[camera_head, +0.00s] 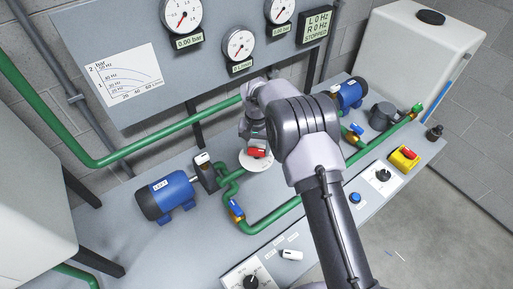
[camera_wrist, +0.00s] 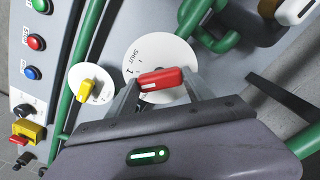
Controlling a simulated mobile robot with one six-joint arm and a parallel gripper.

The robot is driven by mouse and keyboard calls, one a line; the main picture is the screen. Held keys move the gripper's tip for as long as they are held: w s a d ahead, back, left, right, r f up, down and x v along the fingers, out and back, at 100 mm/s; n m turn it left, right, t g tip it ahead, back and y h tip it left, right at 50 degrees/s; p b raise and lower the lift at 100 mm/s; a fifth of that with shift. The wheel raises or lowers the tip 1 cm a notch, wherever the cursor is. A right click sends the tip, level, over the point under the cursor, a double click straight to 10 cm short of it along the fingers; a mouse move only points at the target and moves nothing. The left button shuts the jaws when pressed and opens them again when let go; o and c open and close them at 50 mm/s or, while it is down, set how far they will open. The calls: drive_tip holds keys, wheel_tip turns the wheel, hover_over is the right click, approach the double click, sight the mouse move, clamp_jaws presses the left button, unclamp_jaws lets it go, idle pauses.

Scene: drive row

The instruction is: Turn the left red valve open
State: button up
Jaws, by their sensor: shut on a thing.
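The red valve handle (camera_head: 258,152) sits over a white round dial plate (camera_head: 247,163), on the green pipework to the right of the blue motor marked LEFT. In the wrist view the red handle (camera_wrist: 160,79) lies almost level across the picture. The dial plate (camera_wrist: 160,50) behind it carries the word SHUT at upper left of the handle. My gripper (camera_wrist: 161,85) has one finger at each end of the red handle and is shut on it. In the head view my gripper (camera_head: 255,138) is partly hidden by my own wrist.
A yellow handle (camera_wrist: 86,89) on a smaller white plate is left of the red one. The blue LEFT motor (camera_head: 166,199) and green pipes (camera_head: 275,217) stand close by. Gauges (camera_head: 182,14) hang on the panel behind. A red-and-yellow switch (camera_head: 404,158) is on the bench's right.

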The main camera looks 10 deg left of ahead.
sight(257, 150)
drive_tip(key=n, duration=0.4)
drive_tip(key=shift+n, duration=0.3)
drive_tip(key=shift+n+p, duration=0.5)
drive_tip(key=shift+n, duration=1.5)
drive_tip(key=o, duration=1.4)
drive_tip(key=shift+c, duration=0.2)
wheel_tip(257, 150, up, 18)
drive_tip(key=p, duration=0.3)
drive_tip(key=shift+f, duration=0.25)
